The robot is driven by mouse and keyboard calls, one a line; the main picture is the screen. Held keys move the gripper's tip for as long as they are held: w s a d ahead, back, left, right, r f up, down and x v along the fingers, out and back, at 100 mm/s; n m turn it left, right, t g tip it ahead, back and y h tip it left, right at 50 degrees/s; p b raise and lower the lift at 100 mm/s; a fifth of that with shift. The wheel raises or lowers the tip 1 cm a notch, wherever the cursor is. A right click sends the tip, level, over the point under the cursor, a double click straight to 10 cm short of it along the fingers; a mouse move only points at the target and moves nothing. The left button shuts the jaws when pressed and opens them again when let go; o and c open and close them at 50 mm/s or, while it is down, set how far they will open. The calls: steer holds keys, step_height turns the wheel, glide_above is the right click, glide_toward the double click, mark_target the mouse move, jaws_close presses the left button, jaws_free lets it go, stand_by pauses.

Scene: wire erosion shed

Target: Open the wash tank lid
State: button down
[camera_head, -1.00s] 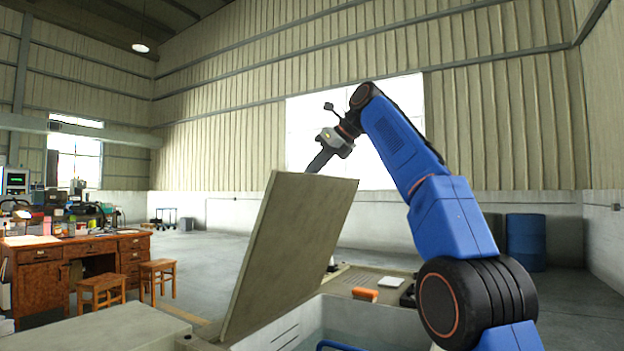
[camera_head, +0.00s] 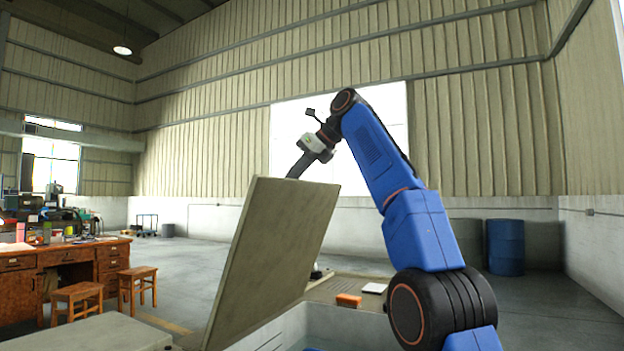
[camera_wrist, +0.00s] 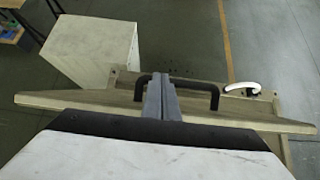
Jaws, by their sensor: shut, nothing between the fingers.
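The wash tank lid (camera_head: 275,250) is a flat grey-beige panel, raised and tilted steeply above the tank (camera_head: 345,322) at the bottom of the head view. The tank's opening shows in front of it. My gripper (camera_head: 297,168) is at the lid's top edge, its tips partly hidden behind it. In the wrist view the lid (camera_wrist: 60,98) shows nearly edge-on, with a black bar handle (camera_wrist: 205,87) on it. My gripper (camera_wrist: 158,88) is shut there, its fingers overlapping the handle in the picture. I cannot tell whether they touch it. Nothing is between them.
A deck beside the tank holds an orange-and-white block (camera_head: 348,300) and a white item (camera_head: 374,288). A grey box top (camera_head: 95,333) stands at lower left. Wooden stools (camera_head: 138,285) and a cluttered desk (camera_head: 25,265) are further left. Blue drums (camera_head: 505,247) stand behind at right.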

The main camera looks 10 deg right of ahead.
steer(key=shift+d+r, duration=0.1)
steer(key=shift+s+d+r, duration=0.3)
steer(key=shift+s+d, duration=0.15)
steer(key=shift+d, duration=0.05)
steer(key=s+d, duration=0.6)
steer(key=d, duration=0.3)
steer(key=shift+s, duration=0.3)
